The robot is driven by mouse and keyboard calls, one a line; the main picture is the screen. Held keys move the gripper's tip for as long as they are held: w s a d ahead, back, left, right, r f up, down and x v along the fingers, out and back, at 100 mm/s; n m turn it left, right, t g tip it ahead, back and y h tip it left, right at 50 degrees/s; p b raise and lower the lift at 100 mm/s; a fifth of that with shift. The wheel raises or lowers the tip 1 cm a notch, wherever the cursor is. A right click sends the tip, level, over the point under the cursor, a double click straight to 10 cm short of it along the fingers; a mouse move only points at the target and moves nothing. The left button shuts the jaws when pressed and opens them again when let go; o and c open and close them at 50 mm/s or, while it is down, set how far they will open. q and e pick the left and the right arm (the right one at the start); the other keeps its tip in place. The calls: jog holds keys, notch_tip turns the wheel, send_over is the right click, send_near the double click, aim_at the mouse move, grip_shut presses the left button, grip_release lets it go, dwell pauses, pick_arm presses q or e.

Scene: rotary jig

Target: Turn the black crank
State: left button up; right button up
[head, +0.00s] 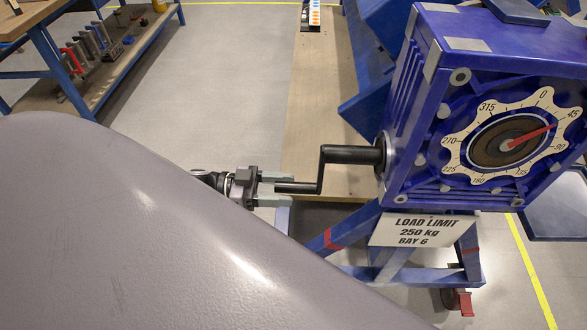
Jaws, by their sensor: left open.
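The black crank (321,169) sticks out from the left side of a blue gearbox (420,110). Its arm hangs down from the shaft, and its handle (298,187) points left at the bottom. My left gripper (284,191) is open at the handle's free end, its fingers pointing right. The handle's end appears between the two fingers; I cannot tell whether they touch it. The gearbox's dial (490,154) has a red pointer (530,137) near the 45 mark. My right gripper is not in view.
The gearbox stands on a blue frame (390,255) with a red-braked caster (458,301) and a load limit sign (423,230). A workbench with tools on its lower shelf (125,70) stands at upper left. The grey floor (215,95) between is clear.

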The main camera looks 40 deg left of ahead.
pick_arm(q)
jog(key=v, duration=0.3)
jog(key=shift+s+a, duration=0.25)
dwell(0.6)
